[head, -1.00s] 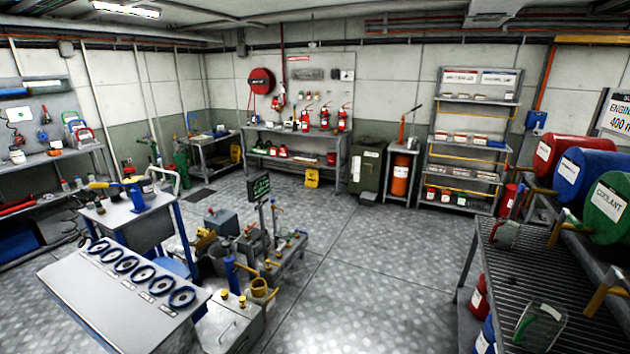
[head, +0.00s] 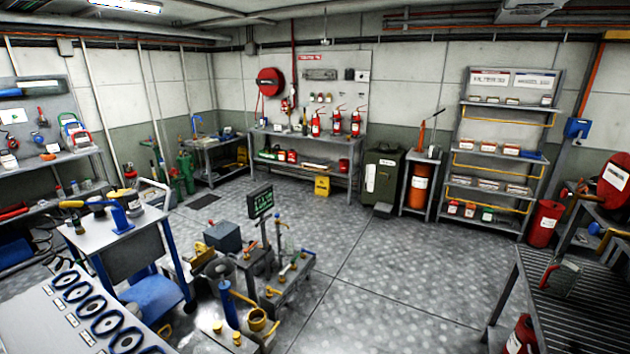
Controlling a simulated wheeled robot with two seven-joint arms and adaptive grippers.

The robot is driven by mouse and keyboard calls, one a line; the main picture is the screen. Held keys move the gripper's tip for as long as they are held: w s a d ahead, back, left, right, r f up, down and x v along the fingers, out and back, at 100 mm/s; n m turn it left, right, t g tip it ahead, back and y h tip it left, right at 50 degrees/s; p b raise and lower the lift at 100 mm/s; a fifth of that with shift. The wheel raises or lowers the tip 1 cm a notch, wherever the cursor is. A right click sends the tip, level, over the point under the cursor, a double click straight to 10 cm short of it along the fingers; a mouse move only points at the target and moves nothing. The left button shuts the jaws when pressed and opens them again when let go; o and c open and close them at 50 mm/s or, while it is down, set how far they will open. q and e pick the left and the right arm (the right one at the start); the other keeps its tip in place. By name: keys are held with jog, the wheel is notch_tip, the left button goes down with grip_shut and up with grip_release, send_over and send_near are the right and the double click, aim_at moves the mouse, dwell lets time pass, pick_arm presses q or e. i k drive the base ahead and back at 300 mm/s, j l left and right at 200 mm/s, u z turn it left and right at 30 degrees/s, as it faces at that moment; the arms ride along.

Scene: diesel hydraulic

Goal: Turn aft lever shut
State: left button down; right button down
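A low grey stand (head: 292,284) in the middle of the floor carries several small valve-like fittings with coloured handles. A dark display (head: 260,201) with green characters stands on a post beside the stand. Neither of my grippers shows in the head view.
A panel with black ring-shaped gauges (head: 83,300) is at the near left, with a blue-legged table (head: 118,228) behind it. A yellow funnel-like cup (head: 257,319) and blue cylinder (head: 228,305) stand in front. A slatted bench (head: 585,300) is at right. The centre-right floor (head: 400,280) is clear.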

aim_at(269, 289)
jog(key=i+l+u, duration=0.1)
jog(key=i+u, duration=0.15)
jog(key=i, duration=0.2)
jog(key=i+l+u, duration=0.2)
jog(key=i, duration=0.2)
jog(key=i+l+u, duration=0.25)
jog(key=i, duration=0.2)
